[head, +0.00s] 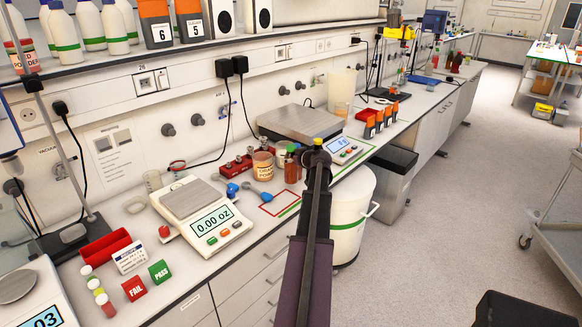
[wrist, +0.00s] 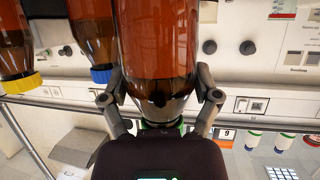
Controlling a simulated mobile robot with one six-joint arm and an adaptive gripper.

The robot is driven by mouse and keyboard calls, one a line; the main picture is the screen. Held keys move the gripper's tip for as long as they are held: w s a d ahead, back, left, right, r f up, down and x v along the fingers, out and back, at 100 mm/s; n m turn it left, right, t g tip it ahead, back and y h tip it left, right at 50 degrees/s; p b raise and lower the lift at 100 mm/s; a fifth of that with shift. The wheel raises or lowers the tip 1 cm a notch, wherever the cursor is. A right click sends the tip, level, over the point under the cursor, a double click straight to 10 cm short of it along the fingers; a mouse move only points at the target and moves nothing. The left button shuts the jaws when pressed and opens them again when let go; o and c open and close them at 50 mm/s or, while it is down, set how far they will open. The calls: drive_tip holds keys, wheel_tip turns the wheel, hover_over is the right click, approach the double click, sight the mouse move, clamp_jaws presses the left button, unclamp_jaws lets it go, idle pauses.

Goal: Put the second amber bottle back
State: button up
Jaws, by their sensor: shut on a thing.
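My gripper (wrist: 160,88) is shut on an amber bottle (wrist: 157,40) near its neck, with a finger on each side. The wrist view is upside down, so the bottle's green cap (wrist: 160,126) shows low, partly hidden by my gripper. Two more amber bottles are close beside it at the left of that view, one with a yellow cap (wrist: 20,83) and one with a blue cap (wrist: 101,75). In the head view an amber bottle (head: 291,170) with a green cap shows just left of my arm. I cannot tell whether it is the held one.
A scale (head: 205,210) reading 0.00 oz stands left of my arm, and a red outline (head: 280,203) is marked on the bench. A larger scale (head: 300,123) stands behind. A white bin (head: 352,215) is beside the bench. The upper shelf (head: 200,50) overhangs behind.

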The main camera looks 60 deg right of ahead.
sight(292, 165)
drive_tip(key=shift+d+f+b, duration=0.1)
drive_tip(key=shift+f+b, duration=0.4)
drive_tip(key=shift+f, duration=0.05)
drive_tip(key=shift+f+b, duration=1.2)
drive_tip(key=shift+b, duration=0.05)
drive_tip(key=shift+f, duration=0.2)
drive_tip(key=o, duration=1.1)
drive_tip(key=shift+o, duration=0.2)
drive_tip(key=shift+r, duration=0.2)
drive_tip(key=shift+s+r, duration=0.15)
drive_tip(key=shift+s, duration=0.05)
drive_tip(key=p+v, duration=0.4)
drive_tip(key=v, duration=0.7)
drive_tip(key=shift+s+a+p, duration=0.2)
drive_tip(key=shift+a+p, duration=0.05)
drive_tip(key=shift+p, duration=0.1)
drive_tip(key=shift+r, duration=0.15)
